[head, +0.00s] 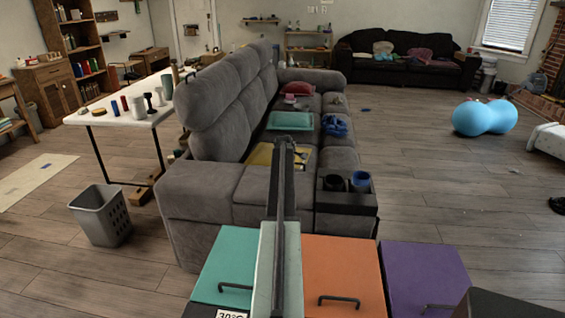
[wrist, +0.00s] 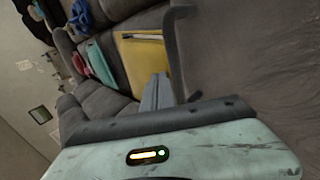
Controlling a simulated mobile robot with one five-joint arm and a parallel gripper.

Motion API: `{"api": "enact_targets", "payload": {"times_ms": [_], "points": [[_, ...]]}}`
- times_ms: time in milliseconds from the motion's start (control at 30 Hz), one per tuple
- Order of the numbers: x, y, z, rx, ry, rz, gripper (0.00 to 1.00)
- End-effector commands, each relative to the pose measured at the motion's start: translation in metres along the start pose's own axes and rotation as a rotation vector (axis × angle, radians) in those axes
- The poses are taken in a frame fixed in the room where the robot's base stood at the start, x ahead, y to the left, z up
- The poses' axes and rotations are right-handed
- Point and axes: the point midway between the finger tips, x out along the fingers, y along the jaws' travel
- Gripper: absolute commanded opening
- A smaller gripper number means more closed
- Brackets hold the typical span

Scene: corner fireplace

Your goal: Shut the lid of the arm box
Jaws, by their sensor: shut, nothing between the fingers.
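The near grey arm of the sofa (head: 200,186) lies across the near end of the seats, with a black cup holder (head: 346,201) at its right end. I cannot clearly pick out the arm box or its lid; my arm hides part of this area. In the wrist view a broad grey padded surface (wrist: 245,60) fills the right side, with a dark curved edge (wrist: 184,45) beside it. My gripper (wrist: 157,92) is shut and empty, close to that edge and the yellow panel (wrist: 142,62). I cannot tell whether it touches either.
Two dark cups stand in the cup holder. A teal tray (head: 290,121) and blue cloth (head: 334,126) lie on the seats. Teal, orange (head: 343,270) and purple (head: 425,272) cabinets stand in front. A grey basket (head: 101,216) is left.

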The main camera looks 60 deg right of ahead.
Motion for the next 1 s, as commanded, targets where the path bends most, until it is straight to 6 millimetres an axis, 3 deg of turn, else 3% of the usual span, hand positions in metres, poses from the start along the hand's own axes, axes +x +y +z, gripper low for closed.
{"api": "enact_targets", "payload": {"times_ms": [200,700,867,1000], "points": [[0.009,-0.005,-0.004,-0.003,0.003,0.000,0.00],[0.008,-0.006,-0.005,-0.003,0.004,-0.005,0.00],[-0.001,0.002,-0.007,-0.004,0.005,-0.005,0.00],[-0.018,0.020,-0.009,-0.005,0.007,0.000,0.00]]}}
